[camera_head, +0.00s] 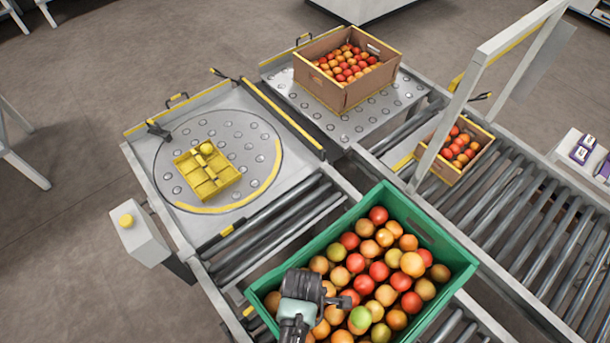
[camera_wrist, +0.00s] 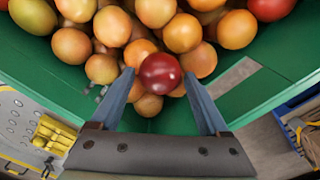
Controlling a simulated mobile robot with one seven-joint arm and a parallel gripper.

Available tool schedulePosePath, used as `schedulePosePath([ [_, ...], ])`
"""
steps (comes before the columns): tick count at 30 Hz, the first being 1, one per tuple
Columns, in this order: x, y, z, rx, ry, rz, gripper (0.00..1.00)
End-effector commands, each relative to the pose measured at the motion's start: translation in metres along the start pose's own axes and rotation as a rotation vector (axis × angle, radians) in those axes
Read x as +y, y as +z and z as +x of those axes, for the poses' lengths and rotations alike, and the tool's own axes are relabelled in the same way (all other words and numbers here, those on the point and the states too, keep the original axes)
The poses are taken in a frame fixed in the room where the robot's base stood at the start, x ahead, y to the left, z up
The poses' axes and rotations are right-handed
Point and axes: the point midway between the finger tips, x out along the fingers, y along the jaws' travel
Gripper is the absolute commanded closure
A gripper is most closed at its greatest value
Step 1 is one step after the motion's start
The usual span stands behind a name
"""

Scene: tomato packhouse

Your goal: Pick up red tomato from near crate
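The near crate is a green crate (camera_head: 437,228) full of red, orange and greenish tomatoes in the head view. In the wrist view its green wall (camera_wrist: 40,68) slopes along both sides. A dark red tomato (camera_wrist: 160,73) lies at the corner of the heap, in front of and between my fingertips. My gripper (camera_wrist: 158,76) is open, with a narrow gap showing on each side of the red tomato. In the head view my gripper (camera_head: 338,301) is low over the crate's near left part, and my wrist hides some tomatoes there.
A yellow divided tray (camera_head: 208,184) sits on a round turntable (camera_head: 255,150) at left. A brown crate of tomatoes (camera_head: 345,97) stands at the back, and a smaller crate (camera_head: 433,163) sits on rollers beneath a white frame (camera_head: 480,80). Orange tomatoes crowd the red one.

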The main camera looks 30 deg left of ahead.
Motion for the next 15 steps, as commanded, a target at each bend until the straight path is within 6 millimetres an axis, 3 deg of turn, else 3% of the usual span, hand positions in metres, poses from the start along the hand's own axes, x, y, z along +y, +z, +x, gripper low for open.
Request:
schedulePosePath([
  [1,0.0001,0.0000,-0.0002,0.000,0.000,0.000,0.32],
  [6,0.0001,0.0000,-0.0003,0.000,0.000,0.000,0.63],
  [15,0.0004,0.0000,-0.0027,0.000,0.001,0.000,0.64],
])
